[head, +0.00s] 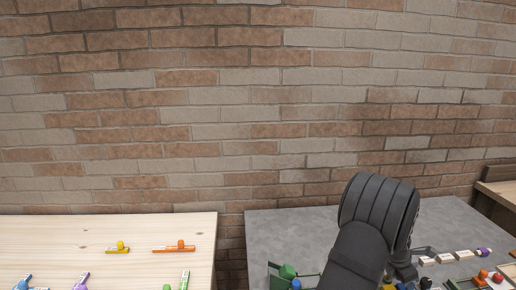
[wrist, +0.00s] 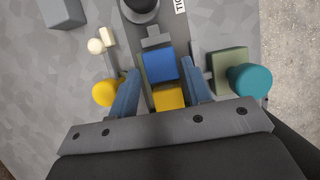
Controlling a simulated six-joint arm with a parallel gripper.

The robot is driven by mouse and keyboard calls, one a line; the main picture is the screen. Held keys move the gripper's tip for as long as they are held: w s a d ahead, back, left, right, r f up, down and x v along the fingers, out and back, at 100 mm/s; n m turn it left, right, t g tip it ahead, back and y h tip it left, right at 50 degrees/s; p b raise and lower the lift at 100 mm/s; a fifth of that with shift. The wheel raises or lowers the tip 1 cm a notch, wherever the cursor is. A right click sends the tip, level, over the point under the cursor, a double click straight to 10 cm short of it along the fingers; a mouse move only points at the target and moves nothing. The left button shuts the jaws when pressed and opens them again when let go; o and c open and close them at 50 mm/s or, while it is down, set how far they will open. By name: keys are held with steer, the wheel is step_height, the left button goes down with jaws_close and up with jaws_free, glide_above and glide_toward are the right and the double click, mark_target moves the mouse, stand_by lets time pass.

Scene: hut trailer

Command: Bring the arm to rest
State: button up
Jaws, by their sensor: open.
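My gripper (wrist: 160,68) shows in the wrist view with its two blue-grey fingers spread apart. A blue block (wrist: 160,64) and a yellow block (wrist: 168,97) show in the gap between the fingers, on a dark grey strip. I see clear gaps beside the blue block, so the fingers do not grip it. How far below the fingertips the blocks lie, I cannot tell. In the head view my black arm stands over the grey table (head: 290,232) at the right, and it hides most of the gripper and what is under it.
Beside the fingers are a yellow round piece (wrist: 105,92), a teal cylinder (wrist: 250,81) and a green block (wrist: 228,70). Several small toy pieces lie on the grey table near my arm. A pale wooden table (head: 60,235) at left holds several coloured pieces. A brick wall (head: 200,100) stands behind.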

steer(key=x, duration=0.3)
steer(key=shift+f, duration=0.1)
steer(key=shift+d+r, duration=0.1)
steer(key=shift+r, duration=1.4)
